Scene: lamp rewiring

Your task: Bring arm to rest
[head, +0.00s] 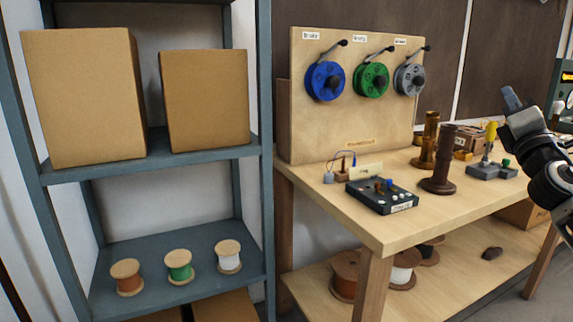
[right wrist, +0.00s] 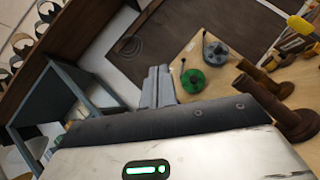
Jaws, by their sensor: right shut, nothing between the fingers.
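My right arm comes in from the right edge of the head view. Its gripper (head: 511,100) points up and left, raised above the right part of the workbench (head: 350,220). In the right wrist view the gripper fingers (right wrist: 158,86) are together with nothing between them. The gripper touches nothing that I can see. My left gripper is in neither view.
A grey shelf (head: 160,168) at the left holds boxes and three wire spools. The bench carries a board with blue, green and grey reels (head: 410,79), a black control box (head: 381,196), a dark brown post (head: 439,165) and a yellow-handled tool (head: 491,135).

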